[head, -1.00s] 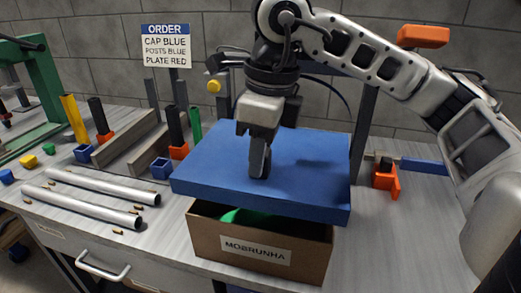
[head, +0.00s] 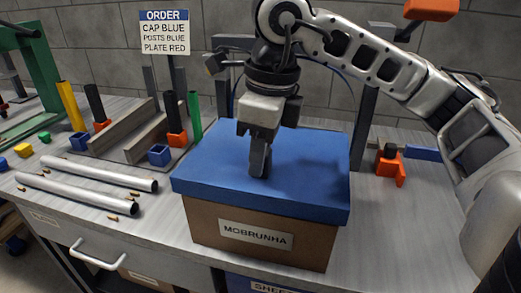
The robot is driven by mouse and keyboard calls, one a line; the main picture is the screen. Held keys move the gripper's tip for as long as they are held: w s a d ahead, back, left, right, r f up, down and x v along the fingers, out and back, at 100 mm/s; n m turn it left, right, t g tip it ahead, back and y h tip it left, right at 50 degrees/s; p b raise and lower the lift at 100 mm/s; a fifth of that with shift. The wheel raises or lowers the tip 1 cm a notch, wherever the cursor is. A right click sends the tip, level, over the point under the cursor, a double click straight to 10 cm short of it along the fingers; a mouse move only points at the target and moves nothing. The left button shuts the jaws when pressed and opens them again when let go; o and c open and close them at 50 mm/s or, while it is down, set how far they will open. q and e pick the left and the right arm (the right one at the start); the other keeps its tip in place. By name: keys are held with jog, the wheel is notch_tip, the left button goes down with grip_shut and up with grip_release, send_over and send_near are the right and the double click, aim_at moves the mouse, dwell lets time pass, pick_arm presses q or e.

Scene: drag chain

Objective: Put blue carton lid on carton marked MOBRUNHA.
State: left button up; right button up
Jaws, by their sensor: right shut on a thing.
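The blue carton lid (head: 310,165) lies over the top of the brown carton marked MOBRUNHA (head: 305,250). The lid looks level and covers the carton's opening. Its front rim meets the carton's front wall with no gap visible. My right gripper (head: 260,172) points down at the middle of the lid and is shut on it; the grip point itself is partly hidden by the fingers. The inside of the carton is hidden. My left gripper is not in view.
Two metal tubes (head: 85,194) and several small brass pieces lie left of the carton. A blue block (head: 159,155), grey rails and an orange-based black post (head: 174,125) stand behind them. An orange clamp (head: 391,165) stands at the right. Bare bench lies right of the carton.

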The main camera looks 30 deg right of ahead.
jog(key=shift+b, duration=0.3)
dwell(1.1)
jog(key=shift+f+b, duration=0.4)
jog(key=shift+f, duration=0.05)
jog(key=shift+f+b, duration=1.5)
jog(key=shift+f, duration=0.15)
jog(key=o, duration=1.1)
